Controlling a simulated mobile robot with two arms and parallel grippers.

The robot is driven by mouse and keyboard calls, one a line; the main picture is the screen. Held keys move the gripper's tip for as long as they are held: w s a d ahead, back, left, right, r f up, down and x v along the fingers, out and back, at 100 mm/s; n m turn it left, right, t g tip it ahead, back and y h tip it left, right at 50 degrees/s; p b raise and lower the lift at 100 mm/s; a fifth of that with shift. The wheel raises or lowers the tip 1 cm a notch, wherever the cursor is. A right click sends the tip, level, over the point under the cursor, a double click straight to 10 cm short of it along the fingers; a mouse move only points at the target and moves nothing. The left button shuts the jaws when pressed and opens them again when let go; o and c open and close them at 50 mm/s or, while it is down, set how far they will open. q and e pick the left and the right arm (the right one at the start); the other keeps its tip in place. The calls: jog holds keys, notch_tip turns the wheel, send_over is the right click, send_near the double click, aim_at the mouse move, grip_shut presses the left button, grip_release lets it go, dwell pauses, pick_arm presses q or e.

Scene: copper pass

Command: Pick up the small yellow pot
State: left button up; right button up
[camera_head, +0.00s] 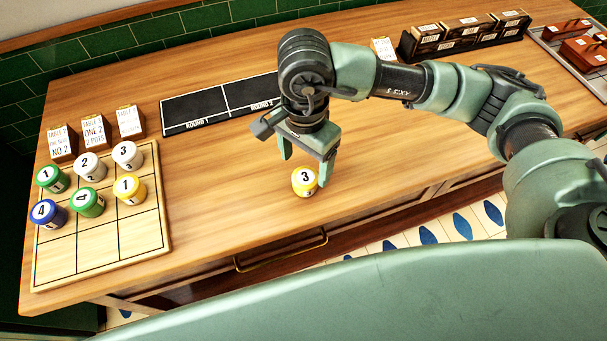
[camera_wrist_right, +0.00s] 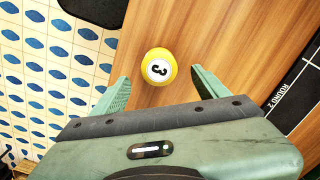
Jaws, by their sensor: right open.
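The small yellow pot (camera_head: 304,182) with a black 3 on its white top stands alone on the wooden counter near the front edge. It also shows in the right wrist view (camera_wrist_right: 159,67), ahead of and between the fingertips. My right gripper (camera_head: 307,158) is open just above and behind the pot, its fingers pointing down. In the wrist view the right gripper (camera_wrist_right: 158,88) has its two fingers spread wider than the pot, with nothing between them touching it. My left gripper is in neither view.
A wooden grid board (camera_head: 153,230) at left holds several numbered pots, one of them yellow with a 1. Card holders (camera_head: 96,132) stand behind it. A black slate (camera_head: 195,107) lies at the back, partly hidden by my arm. Counter around the yellow pot is clear.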

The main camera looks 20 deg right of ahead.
aim_at(304, 177)
notch_tip(304, 177, down, 6)
jog(key=p, duration=0.2)
jog(key=shift+s+f+p, duration=0.1)
jog(key=shift+f+p, duration=0.15)
jog(key=shift+p, duration=0.1)
jog(key=shift+f, duration=0.3)
jog(key=shift+a, duration=0.1)
jog(key=c, duration=1.6)
jog(key=shift+r, duration=0.1)
